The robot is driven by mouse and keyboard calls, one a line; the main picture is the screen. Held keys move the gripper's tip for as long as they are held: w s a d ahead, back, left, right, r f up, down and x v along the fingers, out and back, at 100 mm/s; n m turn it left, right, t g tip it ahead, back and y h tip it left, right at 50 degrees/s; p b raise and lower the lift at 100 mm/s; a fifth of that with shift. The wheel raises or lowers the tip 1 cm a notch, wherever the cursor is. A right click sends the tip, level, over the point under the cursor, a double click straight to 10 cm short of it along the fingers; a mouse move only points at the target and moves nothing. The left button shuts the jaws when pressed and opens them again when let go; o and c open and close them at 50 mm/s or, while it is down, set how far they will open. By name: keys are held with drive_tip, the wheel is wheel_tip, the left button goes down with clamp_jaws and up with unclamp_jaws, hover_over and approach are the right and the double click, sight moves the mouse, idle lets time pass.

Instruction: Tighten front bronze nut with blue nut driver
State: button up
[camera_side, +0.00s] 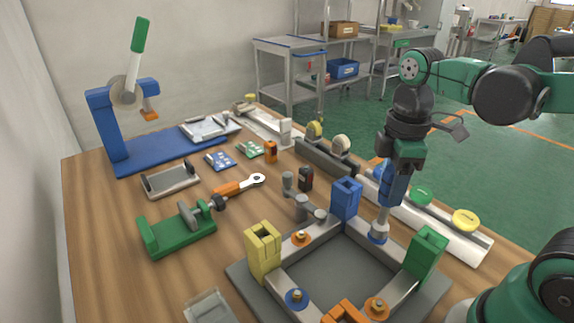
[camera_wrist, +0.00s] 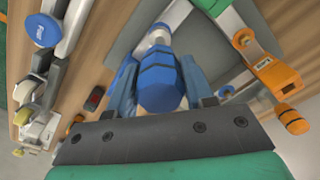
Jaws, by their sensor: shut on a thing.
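My gripper (camera_side: 399,163) is shut on the blue nut driver (camera_side: 393,190), whose shaft points down and leans slightly. In the wrist view the blue handle (camera_wrist: 162,88) sits between both fingers. The driver's socket (camera_side: 378,232) is at the beam between the blue post (camera_side: 346,199) and the green post (camera_side: 427,254); whether it touches is unclear, and any nut beneath is hidden. Bronze nuts show on an orange washer (camera_side: 376,307), a blue washer (camera_side: 296,298) and an orange washer behind (camera_side: 301,238). One orange-washer nut also shows in the wrist view (camera_wrist: 241,38).
The square frame on its grey base also has a yellow post (camera_side: 263,250) and an orange one (camera_side: 345,313). A white rail with a yellow knob (camera_side: 465,220) lies right of the driver.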

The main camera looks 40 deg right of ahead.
drive_tip(key=shift+f, duration=0.3)
drive_tip(key=shift+f, duration=0.2)
idle(0.3)
drive_tip(key=o, duration=1.2)
drive_tip(key=shift+c, duration=1.3)
drive_tip(key=shift+f, duration=0.25)
drive_tip(key=shift+c, duration=0.2)
